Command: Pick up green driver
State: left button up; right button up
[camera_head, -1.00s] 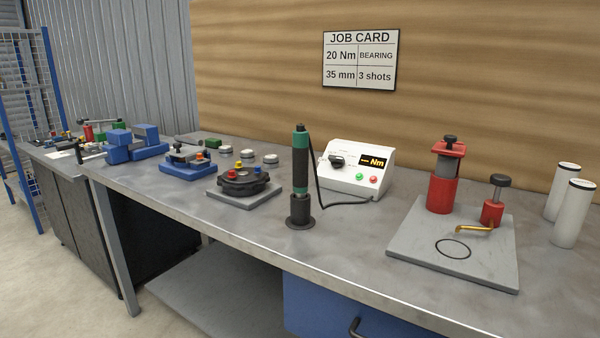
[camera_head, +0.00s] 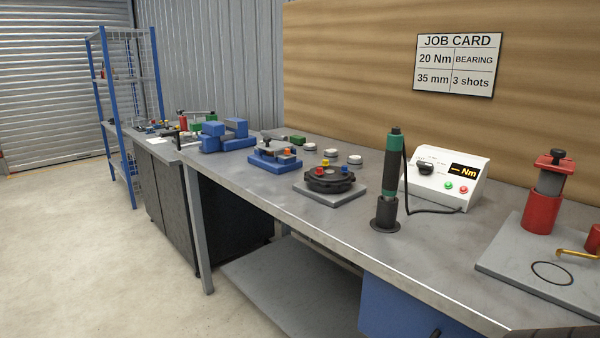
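The green driver (camera_head: 392,168) stands upright in a dark round holder (camera_head: 384,216) near the front edge of the workbench. It has a green top and lower band with a dark middle grip. A black cable runs from its top down toward the white controller box (camera_head: 441,181) to its right. Neither of my grippers is in view.
The grey workbench (camera_head: 300,212) also bears a black round fixture on a grey plate (camera_head: 330,191), blue vises (camera_head: 226,137), and a red press on a grey base (camera_head: 520,262). A blue shelf rack (camera_head: 123,115) stands at the back left. Open floor (camera_head: 70,230) lies to the left.

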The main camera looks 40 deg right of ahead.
aim_at(395, 140)
jog(key=u, duration=0.15)
jog(key=i, duration=1.35)
jog(key=z, duration=1.8)
